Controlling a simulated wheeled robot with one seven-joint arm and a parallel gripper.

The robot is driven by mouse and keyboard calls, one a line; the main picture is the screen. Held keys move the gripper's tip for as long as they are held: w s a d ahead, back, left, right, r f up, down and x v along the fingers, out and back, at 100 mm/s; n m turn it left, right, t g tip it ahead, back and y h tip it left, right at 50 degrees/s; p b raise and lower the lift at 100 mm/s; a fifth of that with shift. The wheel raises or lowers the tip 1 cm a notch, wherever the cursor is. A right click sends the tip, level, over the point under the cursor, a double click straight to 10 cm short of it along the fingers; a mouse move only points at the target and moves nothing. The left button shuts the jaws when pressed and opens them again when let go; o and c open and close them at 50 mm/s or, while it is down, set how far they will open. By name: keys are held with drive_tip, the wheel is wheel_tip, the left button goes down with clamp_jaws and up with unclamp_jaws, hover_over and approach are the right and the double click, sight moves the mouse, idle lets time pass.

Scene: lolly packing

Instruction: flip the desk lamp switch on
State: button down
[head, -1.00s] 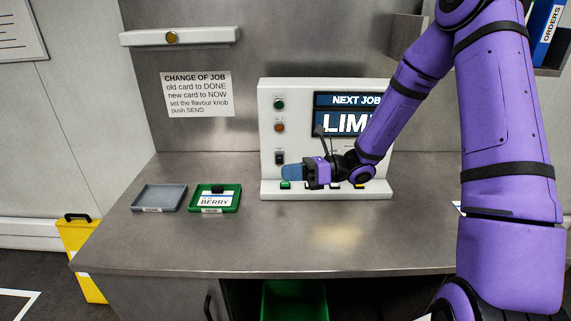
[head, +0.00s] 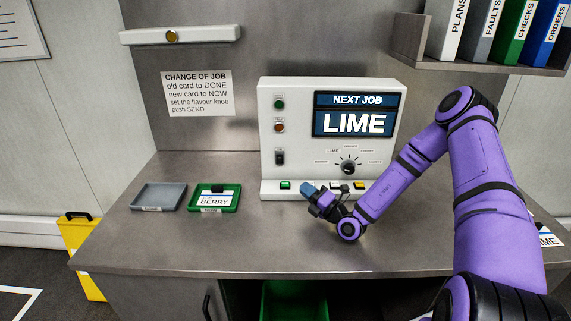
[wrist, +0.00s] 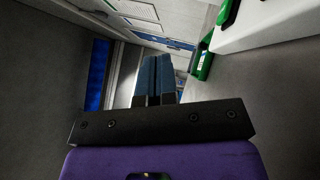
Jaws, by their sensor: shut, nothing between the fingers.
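The console (head: 390,120) stands at the back of the steel desk. The shut fingers (wrist: 155,76) also show in the wrist view; the switch is not identifiable there.
A flavour knob (head: 348,166) and several ledge buttons are close to my gripper. A grey tray (head: 160,197) and a green tray (head: 234,201) with a BERRY card lie left. A wall bar (head: 200,36) carries a round amber part. The front desk is mostly clear.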

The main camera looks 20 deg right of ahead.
drive_tip(key=shift+d+f+m+h, duration=0.15)
drive_tip(key=shift+f+m+h, duration=0.1)
drive_tip(key=shift+m+h, duration=0.05)
drive_tip(key=shift+w, duration=0.1)
approach(279, 157)
drive_tip(key=a, duration=0.1)
drive_tip(key=w+a, duration=0.1)
drive_tip(key=a, duration=0.1)
drive_tip(key=w+a, duration=0.1)
drive_tip(key=shift+a+f, duration=0.1)
drive_tip(key=shift+a, duration=0.2)
drive_tip(key=shift+w+d+r, duration=0.25)
drive_tip(key=shift+w, duration=0.3)
drive_tip(key=shift+w+d+r, duration=0.2)
drive_tip(key=shift+w, duration=0.35)
drive_tip(key=shift+w+d+r, duration=0.15)
drive_tip(key=shift+w+r, duration=0.1)
drive_tip(key=shift+w, duration=0.45)
